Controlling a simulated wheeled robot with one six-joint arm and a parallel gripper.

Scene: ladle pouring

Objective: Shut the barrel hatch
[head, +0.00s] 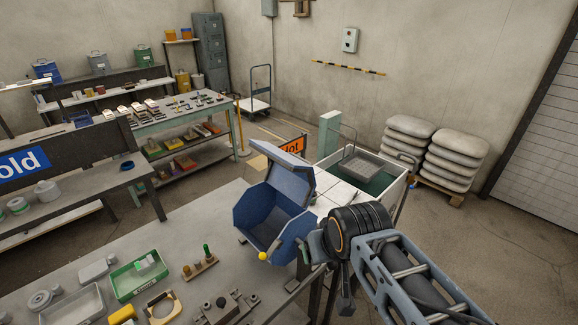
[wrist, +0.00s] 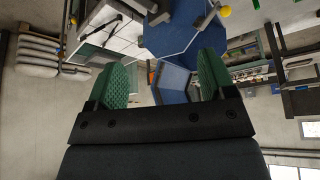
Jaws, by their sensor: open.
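A blue faceted barrel (head: 262,218) stands at the table's far right corner, its mouth open. Its hatch (head: 290,172) is raised, tilted up at the back of the mouth. A yellow knob (head: 262,256) sits low on the barrel's front. My gripper (head: 312,247) is just right of the barrel in the head view, partly hidden by its own wrist. In the wrist view, its green fingers (wrist: 164,80) are spread with nothing held. The barrel (wrist: 180,38) and a blue panel, apparently the hatch (wrist: 172,78), show beyond and between them. Contact cannot be told.
The grey table (head: 165,262) holds a green tray (head: 140,277), a tool stand (head: 200,266) and metal parts left of the barrel. A white tank (head: 372,175) with a grate stands behind it. Stacked sacks (head: 455,158) are at right. The floor at right is clear.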

